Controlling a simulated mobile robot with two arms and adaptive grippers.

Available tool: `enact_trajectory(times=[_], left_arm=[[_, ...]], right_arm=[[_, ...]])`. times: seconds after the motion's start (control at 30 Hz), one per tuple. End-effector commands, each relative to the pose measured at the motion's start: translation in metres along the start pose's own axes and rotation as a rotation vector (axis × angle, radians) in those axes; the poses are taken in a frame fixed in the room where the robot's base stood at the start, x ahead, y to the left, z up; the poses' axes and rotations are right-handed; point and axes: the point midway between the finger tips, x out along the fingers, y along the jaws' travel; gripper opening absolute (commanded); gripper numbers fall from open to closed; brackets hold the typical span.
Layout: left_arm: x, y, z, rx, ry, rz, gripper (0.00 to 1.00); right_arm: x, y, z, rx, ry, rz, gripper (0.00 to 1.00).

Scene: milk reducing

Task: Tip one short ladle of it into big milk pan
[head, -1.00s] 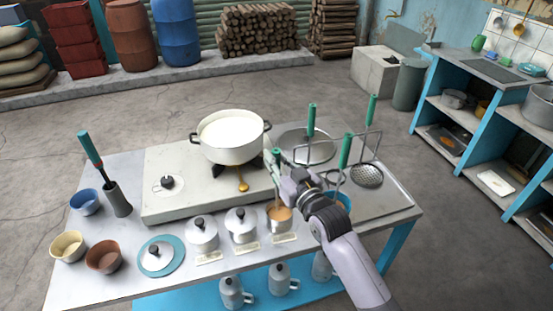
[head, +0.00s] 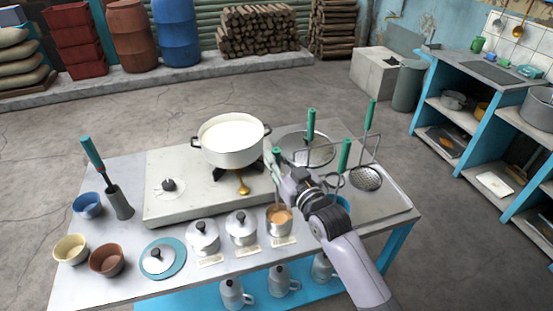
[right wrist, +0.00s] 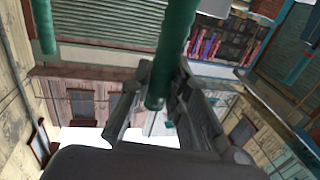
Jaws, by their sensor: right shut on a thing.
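The big milk pan (head: 232,155), white with two handles and full of white milk, sits on the stove at the centre of the table. My right gripper (head: 279,178) is shut on the green handle of a ladle (head: 276,156), right of and in front of the pan. The handle (right wrist: 175,50) also runs between the fingers in the right wrist view. The ladle's thin stem goes down to an open metal canister (head: 279,228) holding something orange-brown. The ladle's bowl is hidden, apparently inside the canister. My left gripper is out of view.
Two lidded canisters (head: 203,238) stand left of the open one. Bowls (head: 107,260) and a holder with a green-handled tool (head: 118,202) are at the left. A metal tray (head: 378,208) and a rack with green-handled tools (head: 345,155) stand at the right.

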Motion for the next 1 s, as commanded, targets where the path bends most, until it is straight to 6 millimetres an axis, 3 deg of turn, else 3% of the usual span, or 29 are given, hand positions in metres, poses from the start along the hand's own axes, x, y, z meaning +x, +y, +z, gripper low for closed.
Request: enact_trajectory(times=[0.8, 1.0], left_arm=[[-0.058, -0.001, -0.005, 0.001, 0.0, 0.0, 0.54], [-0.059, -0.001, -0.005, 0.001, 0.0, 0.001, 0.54]], right_arm=[[0.0, 0.0, -0.061, -0.001, 0.001, 0.0, 0.0], [0.0, 0.0, -0.063, -0.001, 0.001, 0.0, 0.0]])
